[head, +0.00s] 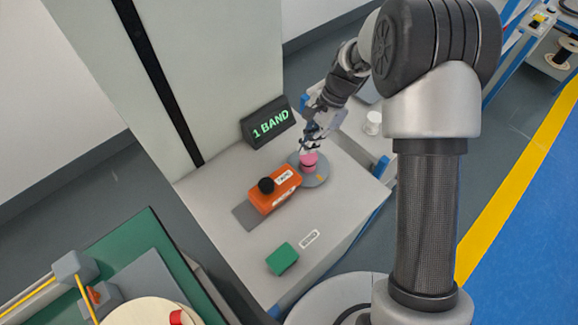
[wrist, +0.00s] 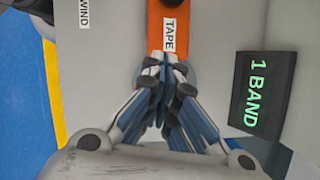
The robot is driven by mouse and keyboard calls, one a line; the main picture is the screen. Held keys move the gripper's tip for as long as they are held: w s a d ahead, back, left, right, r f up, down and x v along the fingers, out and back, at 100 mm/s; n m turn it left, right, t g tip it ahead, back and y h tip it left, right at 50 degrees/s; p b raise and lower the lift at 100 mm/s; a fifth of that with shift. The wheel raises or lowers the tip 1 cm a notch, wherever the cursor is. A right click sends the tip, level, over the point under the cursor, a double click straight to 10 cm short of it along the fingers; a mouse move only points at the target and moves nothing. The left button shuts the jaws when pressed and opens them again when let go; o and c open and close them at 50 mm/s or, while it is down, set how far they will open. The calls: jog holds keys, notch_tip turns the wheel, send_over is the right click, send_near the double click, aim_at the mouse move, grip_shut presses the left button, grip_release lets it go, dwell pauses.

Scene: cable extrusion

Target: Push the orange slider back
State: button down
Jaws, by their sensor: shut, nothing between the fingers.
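The orange slider (head: 272,190) sits on a grey plate on the white worktop, with a round black knob (head: 266,185) on top and a "TAPE" label. In the wrist view the orange slider (wrist: 184,42) lies just ahead of the fingertips, its label close to them. My gripper (head: 308,147) is shut and empty, above a pink spool on a grey disc beside the slider's right end. In the wrist view my gripper (wrist: 165,62) has its fingertips together at the slider's near end. Whether they touch it cannot be told.
A black "1 BAND" display (head: 268,122) stands behind, against the tall cabinet. The pink spool (head: 308,161) is on a grey disc (head: 316,178). The worktop's front is mostly clear.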

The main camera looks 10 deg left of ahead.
aim_at(267, 189)
jog(key=b+x, duration=0.2)
jog(key=x, duration=0.7)
jog(key=shift+s+f+b, duration=0.1)
jog(key=shift+f+b, duration=0.2)
jog(key=s+a, duration=0.2)
jog(key=shift+a+f+b, duration=0.15)
jog(key=shift+a+b, duration=0.15)
jog(key=shift+b, duration=0.05)
jog(key=shift+s+a, duration=0.2)
jog(key=shift+a, duration=0.15)
jog(key=shift+s+a, duration=0.25)
jog(key=s+a+p, duration=0.1)
jog(key=s+a, duration=0.3)
jog(key=shift+s, duration=0.25)
jog(key=shift+d, duration=0.1)
